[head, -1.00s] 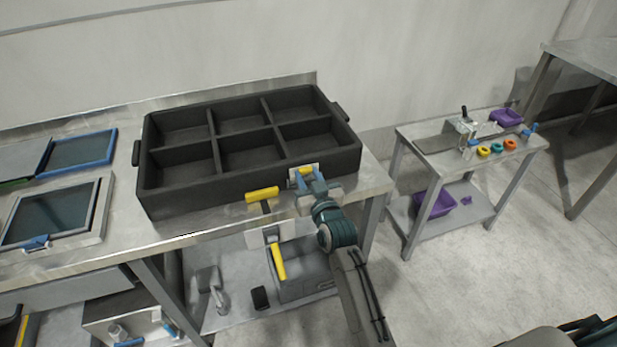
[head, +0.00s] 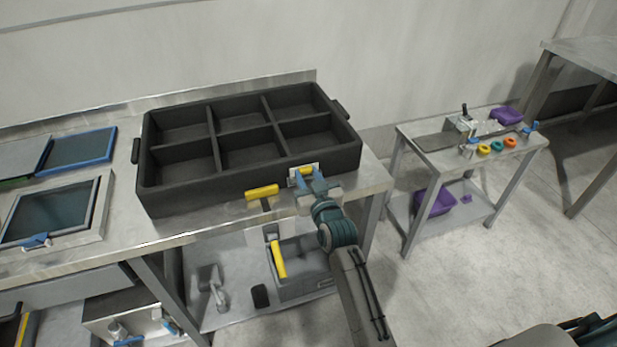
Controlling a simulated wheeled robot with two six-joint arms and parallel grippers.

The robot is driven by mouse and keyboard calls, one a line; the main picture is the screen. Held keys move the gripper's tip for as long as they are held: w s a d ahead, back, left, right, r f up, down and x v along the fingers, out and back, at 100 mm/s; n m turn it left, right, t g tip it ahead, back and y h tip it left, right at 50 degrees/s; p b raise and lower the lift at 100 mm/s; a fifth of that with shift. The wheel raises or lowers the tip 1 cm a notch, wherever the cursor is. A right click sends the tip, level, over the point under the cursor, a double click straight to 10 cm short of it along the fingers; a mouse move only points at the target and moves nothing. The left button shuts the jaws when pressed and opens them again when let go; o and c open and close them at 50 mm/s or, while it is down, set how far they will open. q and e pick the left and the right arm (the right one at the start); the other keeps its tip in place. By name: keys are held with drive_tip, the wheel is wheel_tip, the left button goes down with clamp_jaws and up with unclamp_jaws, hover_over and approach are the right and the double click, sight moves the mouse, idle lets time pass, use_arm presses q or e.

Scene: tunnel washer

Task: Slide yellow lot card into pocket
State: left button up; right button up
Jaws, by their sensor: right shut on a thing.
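My right gripper (head: 306,178) is at the front wall of the black divided tray (head: 215,185), near its right corner. It is shut on the yellow lot card (head: 306,170), which shows as a small yellow patch between the blue fingertips. A pale plate or pocket (head: 291,182) shows around the card on the tray's front; the fingers partly hide it. I cannot tell how far the card is inside the pocket.
A yellow-handled tool (head: 262,191) is at the bench edge, left of my gripper. Framed screens (head: 55,207) lie at the left. A grey box (head: 305,275) is on the lower shelf. A small cart (head: 437,160) with coloured rings stands at right, with floor between.

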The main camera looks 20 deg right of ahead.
drive_tip(key=o, duration=1)
drive_tip(key=shift+o, duration=0.2)
drive_tip(key=s+b, duration=0.2)
drive_tip(key=s, duration=0.8)
drive_tip(key=s+d+f+g, duration=0.1)
drive_tip(key=s+f+g, duration=0.25)
drive_tip(key=f, duration=1.05)
drive_tip(key=s+d+f+g, duration=0.15)
drive_tip(key=s+f, duration=0.35)
drive_tip(key=f, duration=0.8)
drive_tip(key=s+f+g, duration=0.4)
drive_tip(key=f, duration=1)
drive_tip(key=s+d+f+g, duration=0.2)
drive_tip(key=s+f, duration=0.5)
drive_tip(key=s, duration=0.4)
drive_tip(key=s+d+f+g+h, duration=0.1)
drive_tip(key=s+d+f+g, duration=0.2)
drive_tip(key=s+f, duration=0.4)
drive_tip(key=s+d+f+g, duration=0.2)
drive_tip(key=s+d+f, duration=0.2)
drive_tip(key=s, duration=1.2)
wheel_tip(320, 180, down, 3)
drive_tip(key=shift+s+d+g, duration=0.2)
drive_tip(key=shift+g, duration=0.2)
